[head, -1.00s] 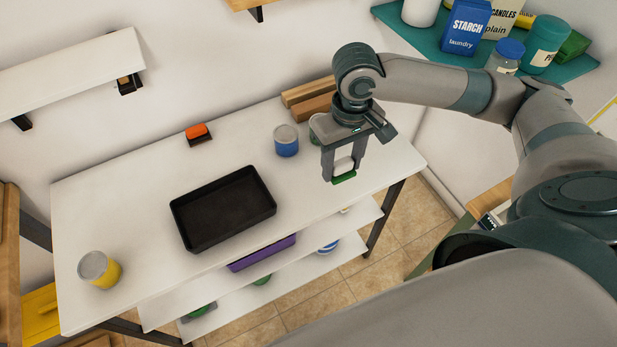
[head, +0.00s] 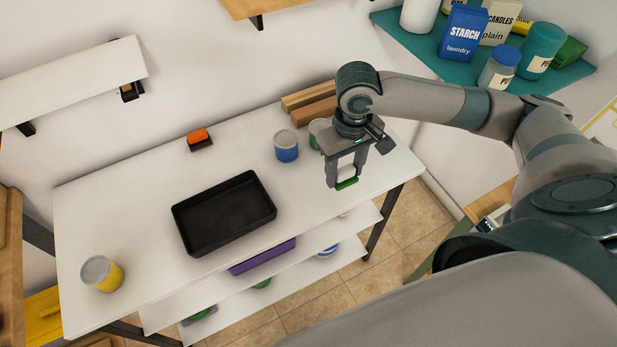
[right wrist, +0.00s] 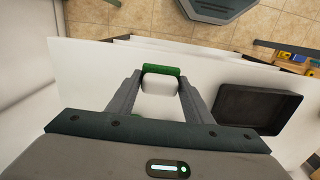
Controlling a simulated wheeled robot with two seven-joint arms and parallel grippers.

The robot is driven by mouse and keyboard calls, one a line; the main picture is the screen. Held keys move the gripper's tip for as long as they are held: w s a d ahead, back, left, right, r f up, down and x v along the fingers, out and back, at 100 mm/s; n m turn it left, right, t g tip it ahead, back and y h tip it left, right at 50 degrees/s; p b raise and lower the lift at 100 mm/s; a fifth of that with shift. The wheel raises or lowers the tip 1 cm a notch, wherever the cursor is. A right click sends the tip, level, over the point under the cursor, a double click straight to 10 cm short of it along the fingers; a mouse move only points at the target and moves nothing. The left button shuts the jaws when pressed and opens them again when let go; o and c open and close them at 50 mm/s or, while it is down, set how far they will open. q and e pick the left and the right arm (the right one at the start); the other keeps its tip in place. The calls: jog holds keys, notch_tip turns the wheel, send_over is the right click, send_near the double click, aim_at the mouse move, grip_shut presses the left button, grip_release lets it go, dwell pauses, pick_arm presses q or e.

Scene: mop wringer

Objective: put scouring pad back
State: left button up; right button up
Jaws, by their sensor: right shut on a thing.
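My right gripper (head: 345,178) is shut on the scouring pad (head: 346,184), a small block with a green face and a white body. The pad sits between the fingertips, green side outward, above the right end of the white table (head: 130,212). It also shows between the fingers in the right wrist view (right wrist: 160,83). I cannot tell how high it is over the table. My left gripper is not in view.
A black tray (head: 224,240) lies mid-table. A yellow can (head: 104,275) stands at the left; a blue can (head: 286,150) and a partly hidden green one (head: 316,130) stand near the gripper. An orange item (head: 198,136) and wooden blocks (head: 312,122) line the back.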

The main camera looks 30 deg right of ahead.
jog(key=p, duration=0.2)
send_over(308, 186)
notch_tip(308, 186, down, 6)
jog(key=shift+r, duration=0.25)
jog(key=shift+f, duration=0.15)
notch_tip(308, 186, down, 3)
jog(key=shift+r+p, duration=0.2)
jog(key=shift+p, duration=0.5)
jog(key=shift+f, duration=0.6)
jog(key=o, duration=1.1)
jog(key=shift+f, duration=0.1)
